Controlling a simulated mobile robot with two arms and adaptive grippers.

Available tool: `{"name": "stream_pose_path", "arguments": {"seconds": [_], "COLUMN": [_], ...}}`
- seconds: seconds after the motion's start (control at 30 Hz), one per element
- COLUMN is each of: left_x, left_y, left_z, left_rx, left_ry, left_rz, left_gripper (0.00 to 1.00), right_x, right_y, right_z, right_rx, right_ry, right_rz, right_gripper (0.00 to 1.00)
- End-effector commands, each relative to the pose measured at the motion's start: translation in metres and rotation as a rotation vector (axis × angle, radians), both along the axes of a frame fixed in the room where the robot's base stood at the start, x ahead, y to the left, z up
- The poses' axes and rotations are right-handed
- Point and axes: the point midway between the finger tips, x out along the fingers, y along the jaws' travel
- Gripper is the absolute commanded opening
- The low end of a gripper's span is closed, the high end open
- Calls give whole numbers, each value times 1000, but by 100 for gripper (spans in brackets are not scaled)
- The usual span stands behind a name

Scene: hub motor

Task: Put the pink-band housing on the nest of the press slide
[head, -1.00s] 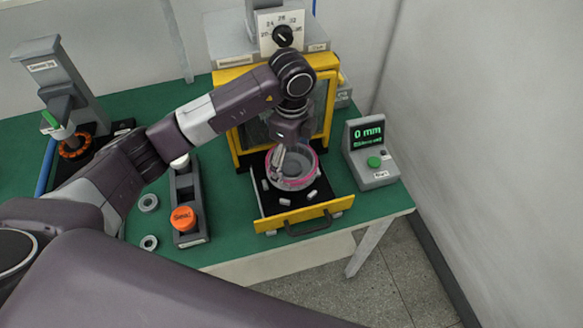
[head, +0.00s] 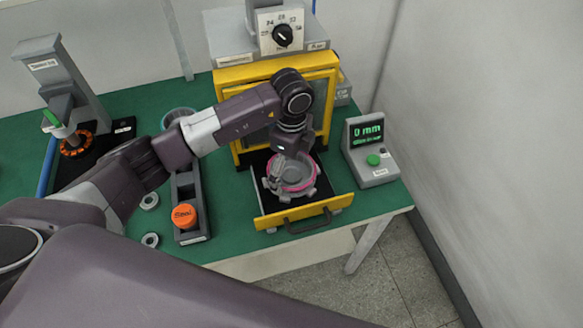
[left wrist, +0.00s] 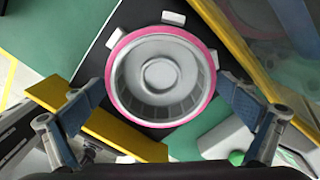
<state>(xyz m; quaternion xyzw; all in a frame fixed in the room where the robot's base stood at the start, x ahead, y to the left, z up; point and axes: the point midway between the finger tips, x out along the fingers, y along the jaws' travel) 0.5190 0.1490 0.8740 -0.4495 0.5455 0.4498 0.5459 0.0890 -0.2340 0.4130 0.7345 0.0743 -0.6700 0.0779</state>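The pink-band housing (head: 291,178) is a round grey cup with a pink ring. It sits low over the black bed of the pulled-out press slide (head: 303,213), among small grey nest blocks (left wrist: 173,18). My left gripper (head: 284,172) reaches down over it. The housing looks level. Whether its underside rests fully on the nest is hidden. My right gripper is not in view.
The yellow press frame (head: 240,140) stands behind the slide. A grey display box (head: 370,155) reading 0 mm, with a green button, stands to the right. An orange-capped stand (head: 184,215) and loose rings (head: 150,240) are to the left. A grey station (head: 60,80) stands further left.

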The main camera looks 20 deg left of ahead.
Motion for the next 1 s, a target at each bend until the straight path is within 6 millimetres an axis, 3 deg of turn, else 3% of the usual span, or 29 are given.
{"name": "stream_pose_path", "arguments": {"seconds": [0.27,0.7,1.0], "left_x": [2,1,0], "left_y": [0,0,0], "left_z": [11,98,123], "left_rx": [-1,-1,0], "left_ry": [-4,-5,-1], "left_rz": [1,-1,0], "left_gripper": [100,100,100], "right_x": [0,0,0], "right_y": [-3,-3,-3], "right_z": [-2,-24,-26], "right_rx": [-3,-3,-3], "right_ry": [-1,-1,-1], "right_rz": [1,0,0], "right_gripper": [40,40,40]}}
